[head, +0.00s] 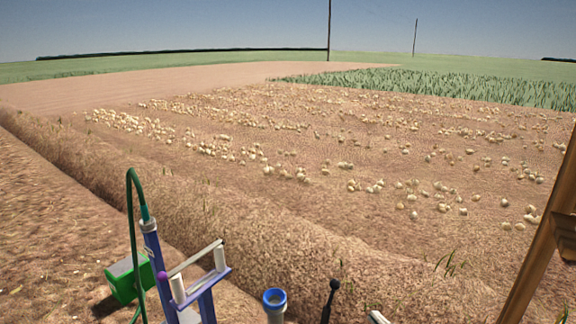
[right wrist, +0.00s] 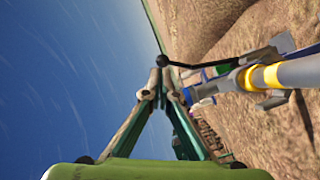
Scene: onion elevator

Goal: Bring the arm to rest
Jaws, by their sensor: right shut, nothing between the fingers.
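My right gripper (right wrist: 160,84) shows in the right wrist view, its two fingers drawn together at the tips with nothing between them. Its green body fills the bottom of that view. In the head view only a small pale tip (head: 377,317) shows at the bottom edge, apparently part of this gripper; the rest of the arm is out of frame. A lever with a black knob (head: 333,285) stands just left of that tip. The knob also shows just beyond the fingertips in the wrist view (right wrist: 162,61); I cannot tell the gap. My left gripper is not in view.
A blue-rimmed pipe (head: 274,299), a purple frame with white rollers (head: 200,280), a green hose (head: 131,215) and a green box (head: 127,278) stand at the lower left. A brown post (head: 540,240) slants at the right. Onions (head: 225,150) lie across the open field.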

